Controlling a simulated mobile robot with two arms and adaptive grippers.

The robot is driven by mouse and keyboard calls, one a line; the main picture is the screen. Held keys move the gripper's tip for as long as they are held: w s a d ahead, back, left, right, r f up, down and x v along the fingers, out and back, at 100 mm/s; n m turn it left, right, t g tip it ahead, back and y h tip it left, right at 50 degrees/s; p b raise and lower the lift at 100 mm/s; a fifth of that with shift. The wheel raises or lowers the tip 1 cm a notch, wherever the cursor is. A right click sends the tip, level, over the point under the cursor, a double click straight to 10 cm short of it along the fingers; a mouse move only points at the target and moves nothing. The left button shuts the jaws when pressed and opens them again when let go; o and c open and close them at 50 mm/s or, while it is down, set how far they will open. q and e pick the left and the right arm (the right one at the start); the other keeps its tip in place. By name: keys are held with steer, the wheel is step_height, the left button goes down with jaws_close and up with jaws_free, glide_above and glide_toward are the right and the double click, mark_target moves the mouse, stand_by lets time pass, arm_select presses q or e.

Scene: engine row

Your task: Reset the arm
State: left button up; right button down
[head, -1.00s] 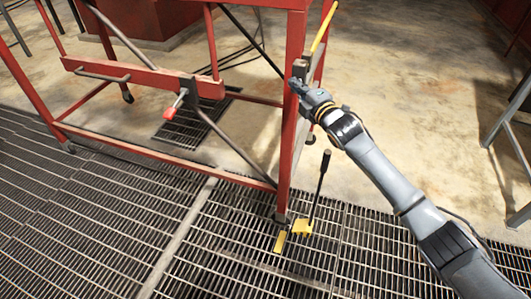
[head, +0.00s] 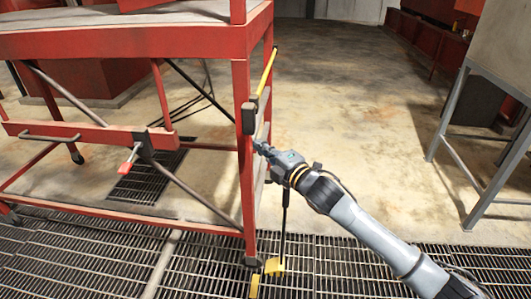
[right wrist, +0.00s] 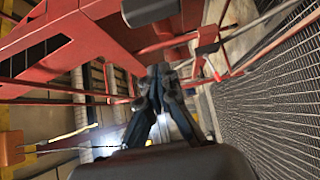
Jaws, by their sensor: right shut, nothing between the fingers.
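My right gripper (head: 262,148) is at the end of the grey arm coming in from the lower right in the head view. It is shut and empty, beside the right-hand post of a red metal frame (head: 241,150). I cannot tell whether it touches the post. In the right wrist view the gripper's dark fingers (right wrist: 158,75) are together, with the red frame (right wrist: 60,50) close beyond them. My left gripper is in neither view.
A yellow bar (head: 267,72) slants at the frame's corner. A black lever with a yellow foot (head: 274,266) stands at the post's base. Metal grating (head: 100,250) covers the front floor. A grey-legged stand (head: 447,130) is at the right. Concrete between is clear.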

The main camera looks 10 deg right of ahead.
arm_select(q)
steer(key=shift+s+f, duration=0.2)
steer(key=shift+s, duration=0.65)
arm_select(e)
steer(key=shift+s+d+f, duration=0.1)
steer(key=shift+s+d, duration=0.3)
steer(key=shift+s, duration=0.2)
